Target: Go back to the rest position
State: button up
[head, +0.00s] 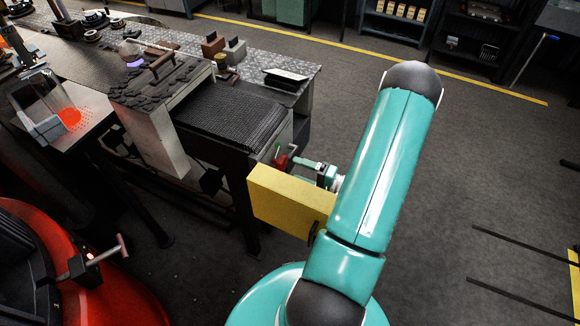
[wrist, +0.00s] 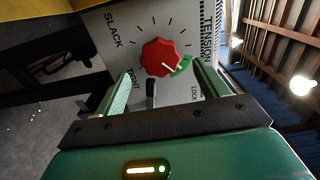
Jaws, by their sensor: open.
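My gripper (wrist: 160,84) is open, with one green finger on each side and nothing held between them. In front of it in the wrist view is a red dial knob (wrist: 158,56) on a pale panel (wrist: 112,35) marked SLACK, TENSION and LOCK. The knob's pointer is toward a green band (wrist: 183,66) at its lower right. A small dark lever (wrist: 151,92) shows below the knob. In the head view my gripper (head: 297,162) is close to the red knob (head: 281,160); I cannot tell the exact gap.
A yellow box (head: 290,203) stands close to my arm. The workbench with a dark mesh belt (head: 230,115) is to the left. A red machine (head: 80,275) is at lower left, near a glowing orange piece (head: 70,117). The floor (head: 480,160) at right is mostly clear.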

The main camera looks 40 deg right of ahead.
jog(key=shift+s+d, duration=0.25)
jog(key=shift+s, duration=0.35)
